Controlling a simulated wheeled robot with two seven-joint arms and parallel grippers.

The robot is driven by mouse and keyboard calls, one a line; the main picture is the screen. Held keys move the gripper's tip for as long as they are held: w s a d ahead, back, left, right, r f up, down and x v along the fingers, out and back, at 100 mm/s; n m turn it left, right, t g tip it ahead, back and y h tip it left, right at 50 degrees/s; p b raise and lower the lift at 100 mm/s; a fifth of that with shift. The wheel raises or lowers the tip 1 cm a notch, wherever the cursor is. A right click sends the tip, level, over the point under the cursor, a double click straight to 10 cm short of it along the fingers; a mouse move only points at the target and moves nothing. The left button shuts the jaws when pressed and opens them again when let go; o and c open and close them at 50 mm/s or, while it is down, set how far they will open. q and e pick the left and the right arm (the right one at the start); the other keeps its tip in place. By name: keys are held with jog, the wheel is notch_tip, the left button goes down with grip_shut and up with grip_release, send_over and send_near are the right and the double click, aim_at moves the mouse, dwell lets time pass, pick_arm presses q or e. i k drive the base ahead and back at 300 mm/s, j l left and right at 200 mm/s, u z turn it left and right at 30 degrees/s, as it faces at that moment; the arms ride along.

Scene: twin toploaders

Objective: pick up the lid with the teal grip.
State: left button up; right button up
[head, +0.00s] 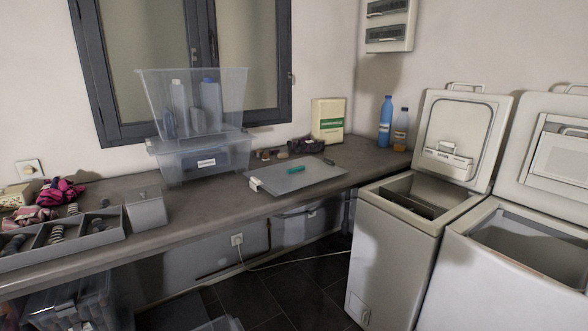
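A flat grey lid (318,174) lies on the counter right of the middle of the head view. A small teal grip (296,170) shows on top of it, near its centre. A white piece (256,184) sits at its front left corner, near the counter's front edge. Neither of my grippers is in the view, so nothing of mine is seen touching the lid.
Stacked clear bins (200,158) stand left of the lid. A dark pouch (306,146) and a green-labelled carton (328,121) are behind it. A divided tray (62,237) is at far left. Two open toploaders (395,245) (515,285) stand at right.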

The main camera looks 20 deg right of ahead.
aim_at(279, 179)
jog(key=i+l+u, duration=0.15)
jog(key=l, duration=0.3)
jog(key=i+l+u, duration=0.1)
jog(key=l, duration=0.4)
jog(key=i+l+u, duration=0.15)
jog(key=l, duration=0.3)
jog(key=i+l+u, duration=0.15)
jog(key=l, duration=0.4)
jog(key=i+l+u, duration=0.1)
jog(key=l, duration=0.4)
jog(key=i, duration=0.05)
